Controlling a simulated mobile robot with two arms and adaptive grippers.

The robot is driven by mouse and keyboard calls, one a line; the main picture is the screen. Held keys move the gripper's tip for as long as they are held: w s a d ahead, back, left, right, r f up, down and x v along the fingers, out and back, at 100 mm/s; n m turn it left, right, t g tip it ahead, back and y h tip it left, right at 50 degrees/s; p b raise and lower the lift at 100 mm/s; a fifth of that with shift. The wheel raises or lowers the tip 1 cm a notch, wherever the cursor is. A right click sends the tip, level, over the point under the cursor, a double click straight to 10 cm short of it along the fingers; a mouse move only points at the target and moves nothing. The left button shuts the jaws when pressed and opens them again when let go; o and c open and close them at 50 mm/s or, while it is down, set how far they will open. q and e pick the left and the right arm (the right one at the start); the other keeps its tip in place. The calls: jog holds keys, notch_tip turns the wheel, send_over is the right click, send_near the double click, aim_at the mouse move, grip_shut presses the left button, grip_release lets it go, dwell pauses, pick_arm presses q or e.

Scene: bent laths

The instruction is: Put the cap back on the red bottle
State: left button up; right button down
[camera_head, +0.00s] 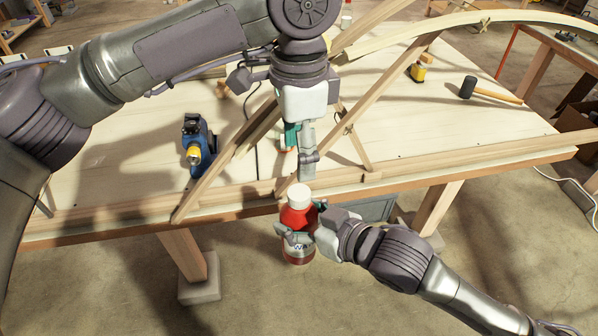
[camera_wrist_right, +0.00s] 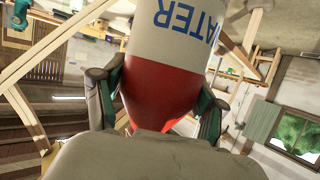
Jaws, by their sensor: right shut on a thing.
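The red bottle (camera_head: 299,218) is upright in the head view, in front of the table's front edge. Its label reads "WATER" in the right wrist view (camera_wrist_right: 185,30). My right gripper (camera_head: 308,238) is shut around the bottle's body, one finger on each side. A white cap (camera_head: 298,192) shows at the bottle's top; whether it is seated or only rests there cannot be told. My left gripper (camera_head: 306,172) points down from above, its fingertips just over or at the cap. Its fingers are seen edge-on, so its opening and any contact with the cap are unclear.
The wooden table (camera_head: 110,190) carries lath frames with a long strip along its front edge. A blue tool (camera_head: 198,145) lies left, a yellow bottle (camera_head: 417,72) and a black mallet (camera_head: 468,88) right. A table leg (camera_head: 184,255) stands below left; floor in front is clear.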

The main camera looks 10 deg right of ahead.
pick_arm(q)
notch_tip(320, 180, up, 4)
jog(key=shift+f, duration=0.2)
dwell(0.5)
